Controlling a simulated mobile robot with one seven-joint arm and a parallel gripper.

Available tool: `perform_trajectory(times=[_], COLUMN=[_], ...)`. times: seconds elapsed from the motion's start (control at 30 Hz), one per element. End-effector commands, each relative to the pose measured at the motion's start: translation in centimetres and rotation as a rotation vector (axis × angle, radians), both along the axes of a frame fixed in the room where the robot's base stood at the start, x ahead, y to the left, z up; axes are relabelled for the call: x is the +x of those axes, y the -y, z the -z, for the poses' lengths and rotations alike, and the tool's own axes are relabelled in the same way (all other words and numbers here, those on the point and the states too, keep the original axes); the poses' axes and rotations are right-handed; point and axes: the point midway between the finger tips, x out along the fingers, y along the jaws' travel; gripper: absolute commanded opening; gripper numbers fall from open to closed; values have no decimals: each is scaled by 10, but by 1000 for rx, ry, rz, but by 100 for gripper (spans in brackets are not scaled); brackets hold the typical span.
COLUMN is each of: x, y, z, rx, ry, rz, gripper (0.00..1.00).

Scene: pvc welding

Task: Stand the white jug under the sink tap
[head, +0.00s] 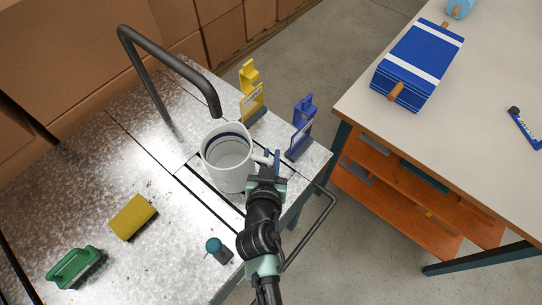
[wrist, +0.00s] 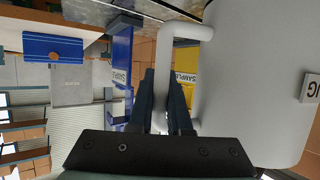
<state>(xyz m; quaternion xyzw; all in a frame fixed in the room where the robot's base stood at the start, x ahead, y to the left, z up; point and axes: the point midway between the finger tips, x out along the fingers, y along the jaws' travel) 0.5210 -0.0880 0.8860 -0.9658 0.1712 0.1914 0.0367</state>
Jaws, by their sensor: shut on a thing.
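The white jug (head: 228,175) is upright with its open mouth facing up, over the metal sink top (head: 90,165). Its mouth is just below and right of the end of the dark sink tap (head: 165,58) in the head view. I cannot tell whether its base touches the sink top. My gripper (head: 270,160) is at the jug's right side, shut on its handle. In the wrist view my gripper (wrist: 165,100) has its dark fingers around the handle (wrist: 166,55), and the jug's white wall (wrist: 245,85) fills the right side.
A yellow holder (head: 251,92) and a blue holder (head: 300,128) stand close behind and right of the jug. A workbench (head: 480,60) stands at right.

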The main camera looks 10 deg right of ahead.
Motion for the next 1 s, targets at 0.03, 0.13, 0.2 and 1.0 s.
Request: perform_trajectory(times=[0.03, 0.13, 0.2, 1.0], x=[0, 0, 0, -30], y=[0, 0, 0, -10], z=[-1, 1, 3, -11], rx=[1, 0, 1, -1], ry=[2, 2, 1, -3], rz=[-1, 0, 0, 0], gripper=[0, 0, 0, 46])
